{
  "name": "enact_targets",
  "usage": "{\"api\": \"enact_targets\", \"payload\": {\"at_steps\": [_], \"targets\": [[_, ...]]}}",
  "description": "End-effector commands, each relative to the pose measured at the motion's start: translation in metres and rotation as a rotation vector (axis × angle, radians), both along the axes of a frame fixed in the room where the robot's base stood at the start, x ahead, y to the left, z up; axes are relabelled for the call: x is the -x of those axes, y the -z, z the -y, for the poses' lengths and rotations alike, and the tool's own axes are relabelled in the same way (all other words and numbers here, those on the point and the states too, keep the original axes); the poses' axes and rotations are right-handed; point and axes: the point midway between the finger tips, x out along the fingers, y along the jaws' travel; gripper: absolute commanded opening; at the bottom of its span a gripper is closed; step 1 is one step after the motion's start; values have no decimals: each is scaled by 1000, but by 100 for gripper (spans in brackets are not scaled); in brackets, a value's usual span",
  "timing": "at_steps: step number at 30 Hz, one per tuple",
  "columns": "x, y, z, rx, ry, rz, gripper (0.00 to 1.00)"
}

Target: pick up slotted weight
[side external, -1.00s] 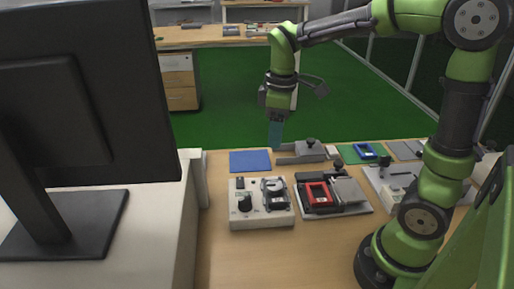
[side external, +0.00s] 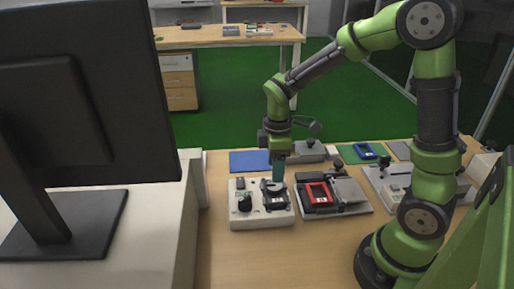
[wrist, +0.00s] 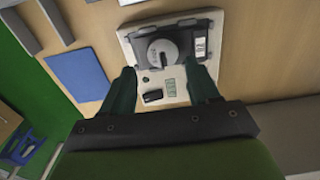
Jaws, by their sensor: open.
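The slotted weight looks like a round grey disc with a dark slot; it shows in the wrist view (wrist: 163,52), lying in a black holder (wrist: 186,48) on a pale box (wrist: 133,55). In the side view the same box (side external: 261,222) stands on the wooden table, and the disc is largely hidden behind my fingers. My gripper (side external: 278,180) is over the holder, pointing down. In the wrist view my gripper (wrist: 163,75) is open, its two teal fingers apart with nothing between them, the disc just beyond the tips. I cannot tell whether the tips touch anything.
A black knob (side external: 244,203) stands up on the same box. A blue mat (side external: 248,161) lies behind it. A fixture with a red frame (side external: 319,193) is close on the right, and a grey metal block (side external: 309,151) is behind. A monitor (side external: 85,95) stands at left.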

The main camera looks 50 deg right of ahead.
Motion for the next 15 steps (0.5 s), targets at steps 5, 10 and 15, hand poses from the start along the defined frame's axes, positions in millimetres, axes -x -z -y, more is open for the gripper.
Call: {"api": "enact_targets", "payload": {"at_steps": [5, 10, 15], "targets": [[3, 21, -2, -1, 0, -6, 60], [3, 45, -3, -1, 1, -5, 60], [3, 53, -2, 0, 2, -1, 60]]}}
